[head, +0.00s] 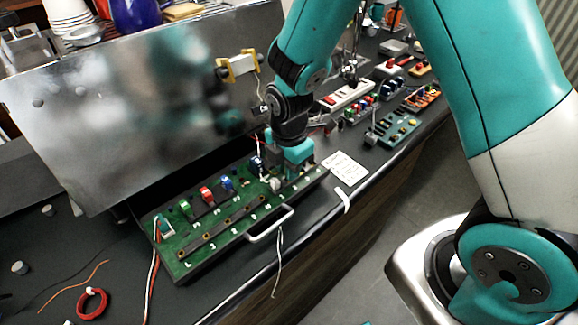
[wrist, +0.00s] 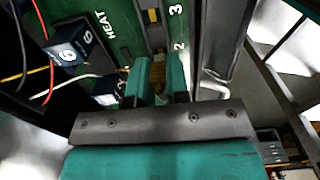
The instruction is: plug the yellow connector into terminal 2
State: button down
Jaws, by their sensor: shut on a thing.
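My gripper (head: 290,165) is low over the right part of a green board (head: 172,247). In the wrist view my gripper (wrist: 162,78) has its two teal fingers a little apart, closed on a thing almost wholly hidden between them. No yellow connector shows clearly elsewhere; a small yellow patch (wrist: 127,72) shows beside the left finger. A dark terminal strip (wrist: 155,30) runs up from the fingers, with white numbers 2 (wrist: 179,46) and 3 (wrist: 175,11) beside it. The fingertips are near the 2. Terminal 2 itself is hidden, and I cannot tell whether the held thing touches it.
A dark blue block marked 6 (wrist: 72,50) with loose wires stands left of the fingers. Green (head: 185,208), red (head: 207,195) and blue (head: 227,183) connectors stand along the board. A metal handle (head: 270,224) edges its front. A metal panel (head: 110,120) rises behind.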

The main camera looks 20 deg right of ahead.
jog(key=shift+f, duration=0.7)
dwell(1.5)
jog(key=shift+b, duration=0.3)
jog(key=c, duration=1)
grip_release()
jog(key=shift+r, duration=0.1)
notch_tip(320, 180, up, 17)
jog(key=shift+r+b, duration=0.15)
jog(key=shift+b, duration=0.8)
jog(key=s+a+r+m+y, duration=0.1)
jog(key=s+m, duration=0.4)
jog(key=s, duration=0.1)
jog(key=s+a+r+m+y, duration=0.1)
jog(key=s+a+m, duration=0.1)
jog(key=s+m, duration=0.2)
jog(key=s+a+r+m+y, duration=0.1)
jog(key=s+m+y, duration=0.1)
jog(key=s+m, duration=0.3)
jog(key=shift+s+a+r+m, duration=0.15)
jog(key=shift+s+a, duration=0.05)
jog(key=shift+s, duration=0.7)
jog(key=shift+s+a+r+m, duration=0.15)
jog(key=shift+s, duration=0.75)
